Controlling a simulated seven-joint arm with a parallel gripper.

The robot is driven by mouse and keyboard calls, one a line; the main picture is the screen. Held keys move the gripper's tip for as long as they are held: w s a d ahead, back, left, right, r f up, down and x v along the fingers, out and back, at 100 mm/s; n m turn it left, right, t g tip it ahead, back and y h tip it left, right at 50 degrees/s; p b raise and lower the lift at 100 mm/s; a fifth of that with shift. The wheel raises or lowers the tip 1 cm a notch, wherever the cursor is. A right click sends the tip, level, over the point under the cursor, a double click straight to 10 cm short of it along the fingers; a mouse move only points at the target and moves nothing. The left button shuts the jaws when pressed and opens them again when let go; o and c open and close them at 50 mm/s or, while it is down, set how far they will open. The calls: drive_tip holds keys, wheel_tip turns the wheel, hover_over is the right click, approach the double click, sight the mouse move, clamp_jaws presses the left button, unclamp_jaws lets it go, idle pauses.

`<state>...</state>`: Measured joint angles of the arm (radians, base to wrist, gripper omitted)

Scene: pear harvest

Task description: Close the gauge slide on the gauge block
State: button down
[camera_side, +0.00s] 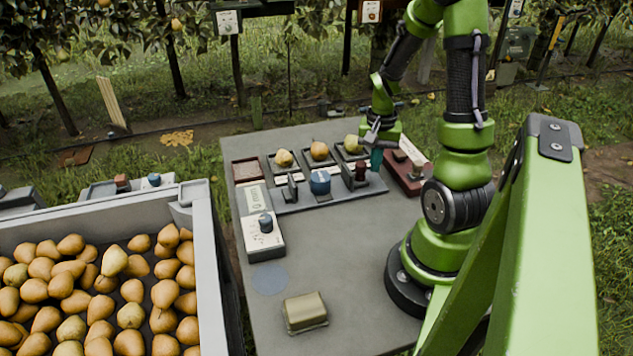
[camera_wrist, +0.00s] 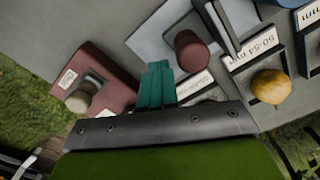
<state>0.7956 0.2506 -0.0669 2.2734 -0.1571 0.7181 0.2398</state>
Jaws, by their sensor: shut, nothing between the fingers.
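A dark red block (camera_side: 400,184) with a pale knob (camera_side: 428,170) lies at the right of the table. In the wrist view the red block (camera_wrist: 112,62) shows a small label, a dark square frame and the pale knob (camera_wrist: 80,98). A grey board (camera_side: 325,200) beside it carries upright dark plates, a blue knob and a dark red knob (camera_wrist: 191,50). No readable name marks which one is the gauge block. My gripper (camera_side: 376,160) has its teal fingers (camera_wrist: 156,78) together and empty, between the red block and the dark red knob. Whether they touch either is unclear.
Several framed trays with pears (camera_side: 319,151) line the board's back; one label reads 50-54 mm. A white box with a knob (camera_side: 264,240) and a tan block (camera_side: 305,312) stand further forward. A crate of pears (camera_side: 205,260) is left.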

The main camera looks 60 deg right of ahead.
sight(362, 163)
drive_tip(key=shift+w+a, duration=1.55)
drive_tip(key=shift+w, duration=0.1)
idle(1.5)
drive_tip(key=shift+s+d, duration=0.1)
drive_tip(key=shift+s, duration=0.05)
drive_tip(key=shift+s+d, duration=0.2)
idle(0.3)
drive_tip(key=shift+r, duration=4)
